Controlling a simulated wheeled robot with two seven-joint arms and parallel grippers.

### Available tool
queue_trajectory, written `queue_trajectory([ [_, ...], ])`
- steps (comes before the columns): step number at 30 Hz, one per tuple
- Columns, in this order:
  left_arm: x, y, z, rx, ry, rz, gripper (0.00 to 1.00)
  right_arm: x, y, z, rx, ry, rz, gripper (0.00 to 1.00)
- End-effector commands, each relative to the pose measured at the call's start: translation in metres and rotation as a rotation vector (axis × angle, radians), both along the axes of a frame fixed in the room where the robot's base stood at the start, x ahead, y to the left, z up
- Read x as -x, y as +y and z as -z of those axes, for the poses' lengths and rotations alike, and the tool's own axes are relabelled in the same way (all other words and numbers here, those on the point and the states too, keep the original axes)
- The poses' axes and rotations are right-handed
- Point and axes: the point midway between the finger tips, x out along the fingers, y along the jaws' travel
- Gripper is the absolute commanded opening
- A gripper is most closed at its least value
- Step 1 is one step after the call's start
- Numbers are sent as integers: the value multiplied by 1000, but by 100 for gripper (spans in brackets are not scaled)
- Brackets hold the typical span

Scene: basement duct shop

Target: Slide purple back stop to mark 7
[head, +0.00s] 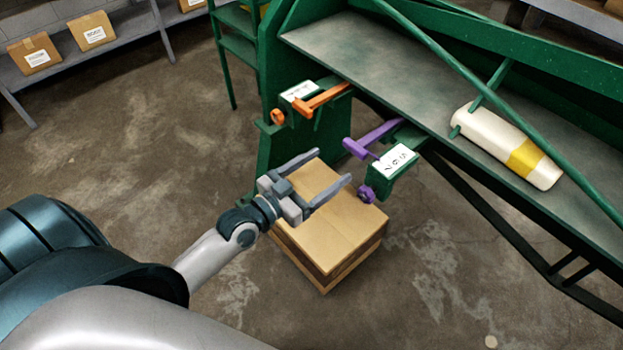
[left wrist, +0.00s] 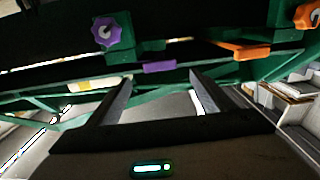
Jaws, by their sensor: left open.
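The purple back stop (head: 372,138) is a bar with a block end, sticking out from the green machine beside a white numbered label (head: 395,160). The label's digits are too small to read surely. A purple knob (head: 367,194) sits below the label. My left gripper (head: 334,166) is open and empty, its fingers pointing toward the purple stop and apart from it. In the left wrist view the stop's purple end (left wrist: 160,67) shows just beyond and between the open fingertips (left wrist: 160,82), with the purple knob (left wrist: 111,31) up to the left. My right gripper is not seen.
An orange stop (head: 322,98) with its own label and orange knob (head: 277,117) is left of the purple one. A cardboard box (head: 330,215) stands below my gripper. A white and yellow cylinder (head: 508,147) lies on the machine's grey bed (head: 385,70). Floor at left is clear.

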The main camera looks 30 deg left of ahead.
Motion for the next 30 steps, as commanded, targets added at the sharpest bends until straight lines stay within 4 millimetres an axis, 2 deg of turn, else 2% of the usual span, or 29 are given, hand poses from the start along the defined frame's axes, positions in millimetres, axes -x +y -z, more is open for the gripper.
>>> queue_trajectory([
  [3,17,6,2,-2,2,0,75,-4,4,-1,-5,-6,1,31],
  [9,32,12,0,0,1,0,75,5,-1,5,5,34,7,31],
  [19,35,13,0,1,-1,0,75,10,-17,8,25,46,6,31],
  [30,35,13,2,0,3,-2,75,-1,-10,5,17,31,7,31],
])
